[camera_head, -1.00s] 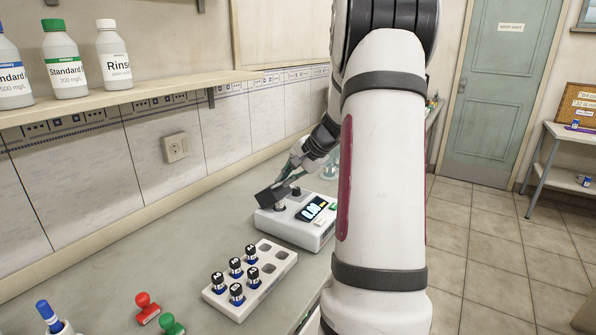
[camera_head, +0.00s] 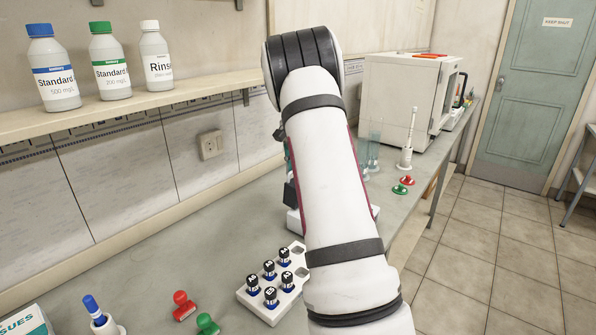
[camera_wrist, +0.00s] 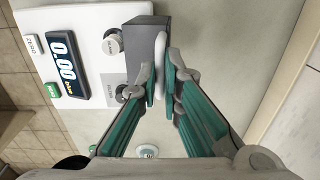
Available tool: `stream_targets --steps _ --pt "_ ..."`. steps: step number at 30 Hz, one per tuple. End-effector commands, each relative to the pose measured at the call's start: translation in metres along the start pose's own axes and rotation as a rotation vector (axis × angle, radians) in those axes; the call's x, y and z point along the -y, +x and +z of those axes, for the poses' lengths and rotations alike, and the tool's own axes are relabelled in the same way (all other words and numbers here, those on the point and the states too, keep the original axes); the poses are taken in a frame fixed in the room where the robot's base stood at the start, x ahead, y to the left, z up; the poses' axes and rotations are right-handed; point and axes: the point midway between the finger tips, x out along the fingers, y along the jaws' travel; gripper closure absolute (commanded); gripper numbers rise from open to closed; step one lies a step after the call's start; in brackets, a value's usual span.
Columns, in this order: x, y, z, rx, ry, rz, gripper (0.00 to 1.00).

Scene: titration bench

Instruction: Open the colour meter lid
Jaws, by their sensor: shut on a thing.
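The colour meter shows in the wrist view as a white body (camera_wrist: 60,15) with a dark display (camera_wrist: 62,58) and green and white buttons. Its lid (camera_wrist: 146,45) is a dark grey block that stands out from the meter's edge, to the right of two round fittings. My gripper (camera_wrist: 167,88) has its green fingers closed at the white strip (camera_wrist: 161,58) along the lid's side. The lid's exact angle is hard to tell from this view. In the head view my arm covers most of the meter, with only a white corner (camera_head: 292,221) showing.
A white rack (camera_head: 256,301) with several black-capped vials stands in front of the meter. Red (camera_head: 184,305) and green (camera_head: 207,325) stamp-like objects lie left of it. Bottles (camera_head: 110,65) stand on the shelf above. A white cabinet (camera_head: 398,95) and glassware are further back.

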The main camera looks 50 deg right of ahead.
Motion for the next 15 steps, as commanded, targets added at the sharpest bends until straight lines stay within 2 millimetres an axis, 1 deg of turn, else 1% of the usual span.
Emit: stream_targets --steps 1,6,15 --pt "0.0039 0.0020 0.0001 -0.001 -0.003 -0.003 1.00" --pt "0.0085 0.0036 0.0003 0.000 -0.003 -0.004 1.00" --pt "0.0112 0.0048 0.0008 0.001 -0.004 -0.006 1.00"
